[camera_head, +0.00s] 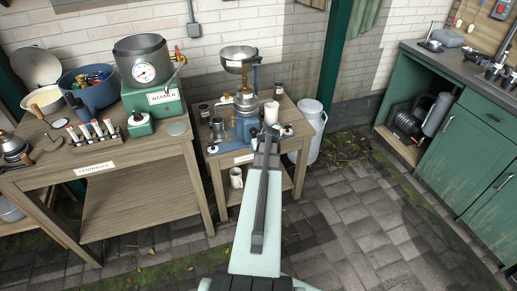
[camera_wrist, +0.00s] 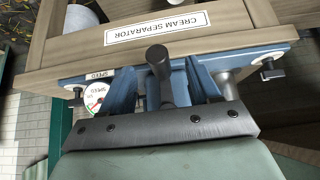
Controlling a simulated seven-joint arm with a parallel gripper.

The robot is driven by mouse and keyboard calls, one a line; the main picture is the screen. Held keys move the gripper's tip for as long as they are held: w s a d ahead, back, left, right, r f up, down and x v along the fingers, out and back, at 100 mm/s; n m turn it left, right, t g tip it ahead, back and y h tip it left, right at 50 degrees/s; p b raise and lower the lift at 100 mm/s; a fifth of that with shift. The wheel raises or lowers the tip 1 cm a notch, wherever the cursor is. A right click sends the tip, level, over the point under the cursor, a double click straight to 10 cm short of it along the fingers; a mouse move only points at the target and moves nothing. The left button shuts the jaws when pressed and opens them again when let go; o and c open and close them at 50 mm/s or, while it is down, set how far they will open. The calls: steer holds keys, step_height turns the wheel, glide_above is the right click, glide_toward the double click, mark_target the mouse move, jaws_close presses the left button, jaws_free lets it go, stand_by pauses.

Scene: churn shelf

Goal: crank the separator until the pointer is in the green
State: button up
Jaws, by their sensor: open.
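The cream separator (camera_head: 246,103), with a blue base and a metal bowl on top, stands on a small wooden table. My gripper (camera_head: 267,138) is open at its front right side, hiding part of it. In the wrist view, upside down, a dark round-ended crank handle (camera_wrist: 158,62) stands in the gap of my gripper (camera_wrist: 163,90), with blue parts on either side. I cannot tell whether the fingers touch it. The speed dial (camera_wrist: 95,97), white with some green and red, is partly hidden by the gripper; its pointer is not readable.
The separator's table (camera_wrist: 225,18) bears a "CREAM SEPARATOR" label. To the left, a workbench (camera_head: 140,165) holds a centrifuge rack and a green washer (camera_head: 155,108). A white can (camera_head: 312,125) stands right of the table. Green cabinets (camera_head: 458,145) are at right; the paved floor between is clear.

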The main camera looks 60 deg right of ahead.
steer(key=v, duration=0.4)
steer(key=shift+s+r, duration=0.1)
stand_by(0.3)
stand_by(0.5)
steer(key=s+a+f+m+g+y, duration=0.3)
steer(key=s+a+f+m, duration=0.2)
steer(key=a, duration=0.4)
steer(key=w+a+f+n+g+y, duration=0.15)
steer(key=a+f, duration=0.35)
steer(key=a, duration=0.5)
steer(key=w+a+f+n+g+y, duration=0.1)
steer(key=w+a+f+n, duration=0.1)
steer(key=a+f, duration=0.6)
steer(key=w+a+f+n+g+y, duration=0.2)
steer(key=a+f, duration=0.1)
steer(key=a, duration=0.9)
steer(key=s+a+f+n+g, duration=0.1)
steer(key=s+a+f+n, duration=0.1)
steer(key=a, duration=0.6)
steer(key=s+a+f+n+g+h, duration=0.1)
steer(key=s+a+f+n+g, duration=0.1)
steer(key=a, duration=0.6)
steer(key=s+a+f+n+g+h, duration=0.1)
steer(key=s+a+f+n, duration=0.3)
steer(key=a, duration=0.5)
steer(key=shift+s, duration=0.2)
